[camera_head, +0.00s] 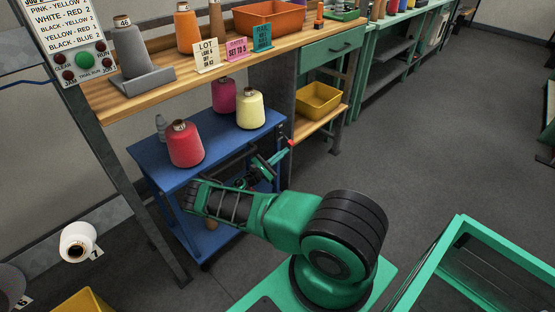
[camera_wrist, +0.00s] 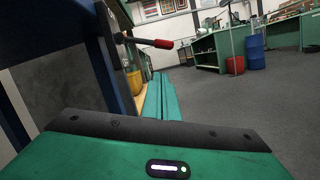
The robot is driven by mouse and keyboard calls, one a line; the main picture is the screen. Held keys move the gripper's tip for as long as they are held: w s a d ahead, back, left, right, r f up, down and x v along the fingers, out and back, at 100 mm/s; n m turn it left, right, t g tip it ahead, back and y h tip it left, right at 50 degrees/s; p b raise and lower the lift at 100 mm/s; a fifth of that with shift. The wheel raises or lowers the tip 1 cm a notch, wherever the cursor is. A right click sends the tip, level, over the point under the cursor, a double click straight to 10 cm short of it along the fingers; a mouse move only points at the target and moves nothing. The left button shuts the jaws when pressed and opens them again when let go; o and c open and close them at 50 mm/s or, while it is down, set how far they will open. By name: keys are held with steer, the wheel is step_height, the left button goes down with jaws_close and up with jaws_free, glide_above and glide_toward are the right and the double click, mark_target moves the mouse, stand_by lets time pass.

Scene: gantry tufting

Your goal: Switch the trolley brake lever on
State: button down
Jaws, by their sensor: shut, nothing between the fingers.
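The blue trolley (camera_head: 203,159) stands beside the wooden workbench with yarn cones on its top. Its brake lever (camera_head: 291,143) is a small red-tipped handle at the trolley's right side. My gripper (camera_head: 279,157) is beside that corner, close to the lever. In the wrist view my gripper's green fingers (camera_wrist: 161,82) are together and empty, below the red grip in the picture. Whether they touch the lever is unclear.
A red cone (camera_head: 186,146), a magenta cone (camera_head: 224,96) and a cream cone (camera_head: 250,110) stand on the trolley. The bench (camera_head: 165,87) with a yellow bin (camera_head: 318,100) on its lower shelf lies behind. Open grey floor (camera_head: 430,120) lies to the right.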

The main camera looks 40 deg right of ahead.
mark_target(287, 139)
steer(key=shift+s+r, duration=0.3)
steer(key=shift+r, duration=0.45)
steer(key=shift+s+r, duration=0.25)
steer(key=shift+r, duration=0.45)
